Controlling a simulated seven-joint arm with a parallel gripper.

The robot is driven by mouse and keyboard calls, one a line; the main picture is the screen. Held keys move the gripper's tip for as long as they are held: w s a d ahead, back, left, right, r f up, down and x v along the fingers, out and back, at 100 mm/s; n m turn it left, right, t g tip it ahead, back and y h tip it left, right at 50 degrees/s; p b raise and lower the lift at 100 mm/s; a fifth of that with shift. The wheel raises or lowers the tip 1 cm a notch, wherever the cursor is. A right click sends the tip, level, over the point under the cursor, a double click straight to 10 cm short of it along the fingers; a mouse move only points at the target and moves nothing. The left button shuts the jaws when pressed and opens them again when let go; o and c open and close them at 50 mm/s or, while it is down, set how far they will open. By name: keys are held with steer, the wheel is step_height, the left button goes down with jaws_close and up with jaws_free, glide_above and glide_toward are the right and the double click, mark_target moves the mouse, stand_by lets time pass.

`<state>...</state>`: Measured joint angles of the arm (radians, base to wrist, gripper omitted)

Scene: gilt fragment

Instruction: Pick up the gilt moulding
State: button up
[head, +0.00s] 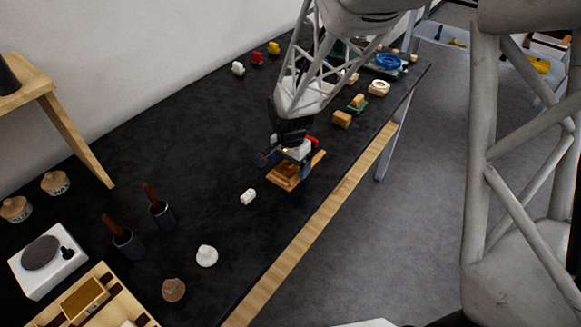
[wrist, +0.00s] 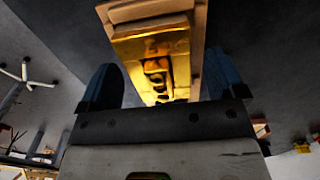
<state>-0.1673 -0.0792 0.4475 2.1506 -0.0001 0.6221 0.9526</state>
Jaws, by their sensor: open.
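The gilt moulding (wrist: 150,48) is a golden, relief-carved piece in the wrist view, lying against a light wooden block (wrist: 200,22). In the head view the wooden block (head: 312,167) sits on the black table near its right edge, under my gripper (head: 284,160). The gilt piece is mostly hidden there by the gripper. In the wrist view my gripper (wrist: 162,82) is open, with one blue finger on each side of the gilt moulding. Gaps show between both fingers and the gilt piece. The near end of the moulding is hidden behind the gripper body.
Two dark holders with red-brown handles (head: 162,212) stand farther left. The table's middle (head: 190,130) is clear.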

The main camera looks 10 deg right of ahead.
stand_by(0.3)
steer(key=c, duration=1)
steer(key=shift+r, duration=0.15)
steer(key=shift+r, duration=1.75)
steer(key=s+d, duration=0.1)
steer(key=s, duration=0.9)
steer(key=s+d+r, duration=0.1)
steer(key=s, duration=0.4)
steer(key=shift+s+d+r, duration=0.1)
steer(key=shift+s+d, duration=0.2)
steer(key=shift+s, duration=0.1)
